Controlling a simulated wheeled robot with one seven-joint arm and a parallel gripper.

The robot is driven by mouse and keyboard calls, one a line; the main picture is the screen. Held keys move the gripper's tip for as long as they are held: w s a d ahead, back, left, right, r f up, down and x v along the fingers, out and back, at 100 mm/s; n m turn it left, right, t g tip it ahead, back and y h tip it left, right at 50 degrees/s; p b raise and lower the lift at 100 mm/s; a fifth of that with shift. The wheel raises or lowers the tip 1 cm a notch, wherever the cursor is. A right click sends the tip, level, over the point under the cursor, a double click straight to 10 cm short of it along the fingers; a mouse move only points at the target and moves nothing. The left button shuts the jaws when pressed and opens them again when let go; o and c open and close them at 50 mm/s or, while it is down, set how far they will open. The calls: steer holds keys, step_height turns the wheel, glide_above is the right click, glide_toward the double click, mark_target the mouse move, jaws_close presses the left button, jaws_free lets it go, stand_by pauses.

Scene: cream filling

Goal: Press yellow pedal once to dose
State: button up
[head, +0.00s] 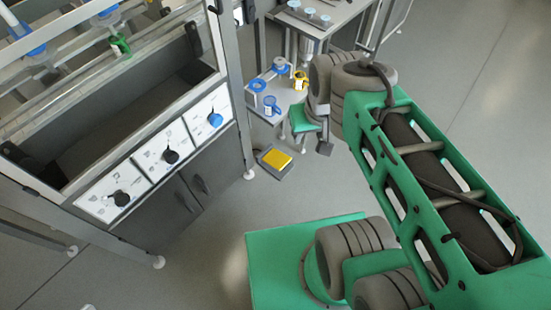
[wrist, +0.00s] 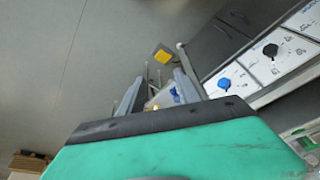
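The yellow pedal (head: 276,158) sits in a grey housing on the floor, near the right corner of the cabinet, and nothing rests on it. It also shows in the wrist view (wrist: 161,57), beyond my fingertips. My gripper (head: 312,145) is up and to the right of the pedal in the head view, apart from it. In the wrist view my gripper (wrist: 160,76) has its two grey fingers spread wide with nothing held between them. How high the fingers are above the floor is hard to tell.
A machine cabinet (head: 200,190) with a knob panel (head: 160,155) stands left of the pedal. A small low table (head: 262,112) with blue and yellow items (head: 300,80) stands just behind it. The floor in front of the pedal is clear up to my green base.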

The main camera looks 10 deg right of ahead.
jaws_close()
stand_by(1.3)
